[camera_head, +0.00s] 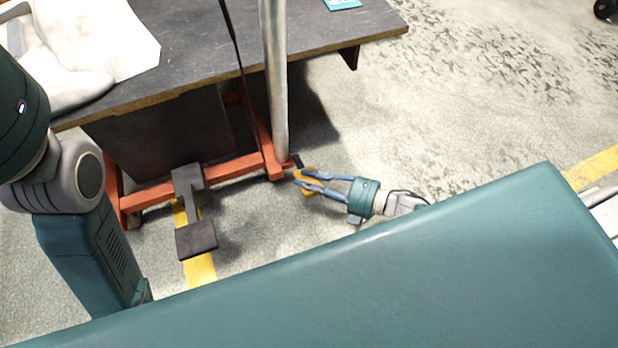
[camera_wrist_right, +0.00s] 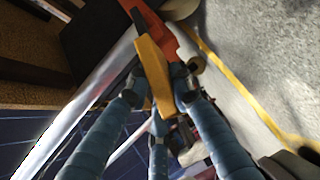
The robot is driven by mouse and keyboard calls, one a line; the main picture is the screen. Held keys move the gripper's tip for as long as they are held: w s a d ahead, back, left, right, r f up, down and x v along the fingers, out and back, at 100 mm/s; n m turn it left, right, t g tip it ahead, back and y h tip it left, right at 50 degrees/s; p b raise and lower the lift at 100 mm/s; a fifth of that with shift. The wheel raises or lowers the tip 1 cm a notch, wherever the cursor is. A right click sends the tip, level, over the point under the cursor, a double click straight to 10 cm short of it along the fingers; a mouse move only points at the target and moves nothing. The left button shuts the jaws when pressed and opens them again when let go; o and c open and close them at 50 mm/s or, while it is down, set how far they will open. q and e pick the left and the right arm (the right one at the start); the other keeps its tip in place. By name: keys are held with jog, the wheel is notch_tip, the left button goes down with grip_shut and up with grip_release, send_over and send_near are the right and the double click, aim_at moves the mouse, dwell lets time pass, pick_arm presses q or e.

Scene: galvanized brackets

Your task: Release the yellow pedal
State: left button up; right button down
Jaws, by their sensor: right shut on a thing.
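The yellow pedal (camera_head: 308,180) is low at the foot of the orange frame, beside the base of the metal post. My right gripper (camera_head: 300,179) reaches it from the right, its blue fingers on either side of the pedal. In the right wrist view the yellow pedal (camera_wrist_right: 154,72) lies between the fingertips of my right gripper (camera_wrist_right: 160,88), which is shut on it. The fingers hide part of the pedal. My left gripper is not in view; only part of my left arm shows at the left.
An orange wheeled frame (camera_head: 238,168) carries a dark tabletop (camera_head: 215,60) with a white sack (camera_head: 100,45) on it. A vertical metal post (camera_head: 274,80) stands close to my right gripper. A dark pedal-like bar (camera_head: 196,238) sits left of it. Open concrete floor lies right.

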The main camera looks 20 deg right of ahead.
jog(key=c, duration=1.5)
grip_release()
jog(key=v, duration=1.2)
jog(key=shift+s, duration=0.1)
